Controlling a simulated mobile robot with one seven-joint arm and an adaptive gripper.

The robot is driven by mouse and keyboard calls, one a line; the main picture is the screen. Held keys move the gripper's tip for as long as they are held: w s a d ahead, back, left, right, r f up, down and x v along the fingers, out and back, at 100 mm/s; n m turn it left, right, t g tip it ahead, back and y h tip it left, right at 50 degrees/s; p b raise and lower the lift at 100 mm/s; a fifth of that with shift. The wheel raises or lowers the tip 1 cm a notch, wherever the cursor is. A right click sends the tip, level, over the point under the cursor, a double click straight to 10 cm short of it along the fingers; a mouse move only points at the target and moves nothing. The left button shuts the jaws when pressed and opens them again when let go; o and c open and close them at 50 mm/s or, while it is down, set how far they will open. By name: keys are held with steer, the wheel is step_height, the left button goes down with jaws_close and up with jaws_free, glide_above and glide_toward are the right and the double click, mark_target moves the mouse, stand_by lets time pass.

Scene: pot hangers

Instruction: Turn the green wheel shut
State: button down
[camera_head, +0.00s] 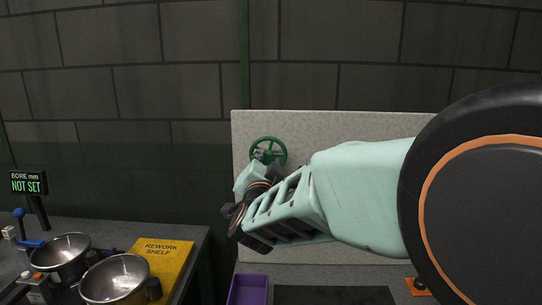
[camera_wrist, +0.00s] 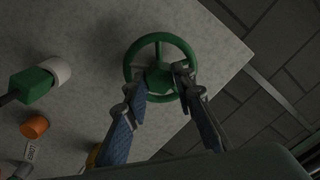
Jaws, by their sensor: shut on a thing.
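The green wheel (camera_head: 268,139) is a round handwheel with spokes, mounted on a pale speckled panel (camera_head: 330,122). In the head view, my arm and gripper hide its lower part. In the wrist view, the green wheel (camera_wrist: 161,37) shows almost whole, with its hub in the middle. My gripper (camera_wrist: 160,81) reaches in from below, one finger on each side of the hub, and is shut on the wheel there. In the head view, my gripper (camera_head: 250,188) is in front of the wheel and its fingertips are hard to make out.
In the wrist view, a green block with a white collar (camera_wrist: 36,84) and an orange knob (camera_wrist: 34,127) are on the panel. A bench at left holds metal bowls (camera_head: 114,276), a yellow rework shelf sign (camera_head: 168,250) and a display (camera_head: 27,183) reading NOT SET. A purple bin (camera_head: 248,289) is below.

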steer(key=m, duration=0.4)
steer(key=c, duration=1.6)
jaws_free()
steer(key=n, duration=0.9)
steer(key=shift+n, duration=0.3)
steer(key=n, duration=0.8)
steer(key=shift+n, duration=0.3)
